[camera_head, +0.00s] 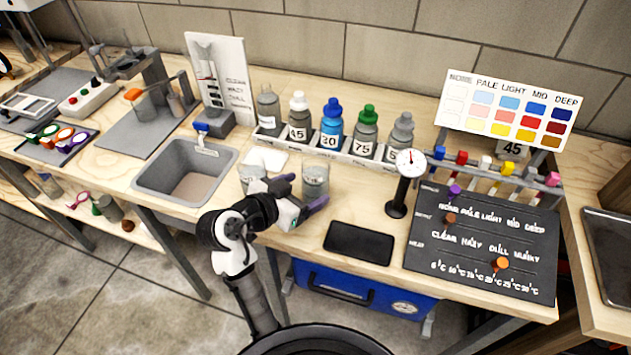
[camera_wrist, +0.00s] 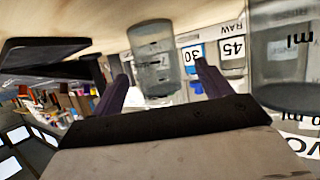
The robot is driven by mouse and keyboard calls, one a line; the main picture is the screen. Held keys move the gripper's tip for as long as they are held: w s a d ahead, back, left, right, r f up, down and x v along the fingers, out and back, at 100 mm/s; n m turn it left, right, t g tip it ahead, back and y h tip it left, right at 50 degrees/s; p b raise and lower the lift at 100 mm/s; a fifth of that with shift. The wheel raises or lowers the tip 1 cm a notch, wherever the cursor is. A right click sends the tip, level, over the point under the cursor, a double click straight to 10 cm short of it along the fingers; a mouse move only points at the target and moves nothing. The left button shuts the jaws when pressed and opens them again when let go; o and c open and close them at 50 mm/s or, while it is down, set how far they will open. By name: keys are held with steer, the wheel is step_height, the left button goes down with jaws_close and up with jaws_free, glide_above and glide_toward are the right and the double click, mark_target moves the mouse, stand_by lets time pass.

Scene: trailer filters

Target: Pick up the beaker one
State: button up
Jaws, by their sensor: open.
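Two clear beakers with dark markings stand on the bench; no "one" label is legible on either. The right beaker (camera_head: 316,180) stands just beyond my gripper (camera_head: 303,191). In the upside-down wrist view this beaker (camera_wrist: 153,48) shows between the two purple fingers, ahead of the gripper (camera_wrist: 162,72). The fingers are open and appear empty, pointing at it. The left beaker (camera_head: 250,174) is partly hidden behind my gripper in the head view. It looms large at the right of the wrist view (camera_wrist: 285,60).
A rack (camera_head: 335,153) of labelled bottles stands behind the beakers. A sink (camera_head: 185,170) is to the left. A black flat pad (camera_head: 359,243), a dial gauge (camera_head: 405,180) and a dark marked board (camera_head: 485,240) lie to the right. A blue cooler (camera_head: 360,290) is below.

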mark_target(307, 187)
steer(key=p+x, duration=0.1)
steer(key=x, duration=0.3)
steer(key=shift+d, duration=0.2)
steer(key=shift+c, duration=0.5)
steer(key=c, duration=0.9)
steer(key=shift+r, duration=0.1)
steer(key=shift+c, duration=1.3)
steer(key=shift+r, duration=0.1)
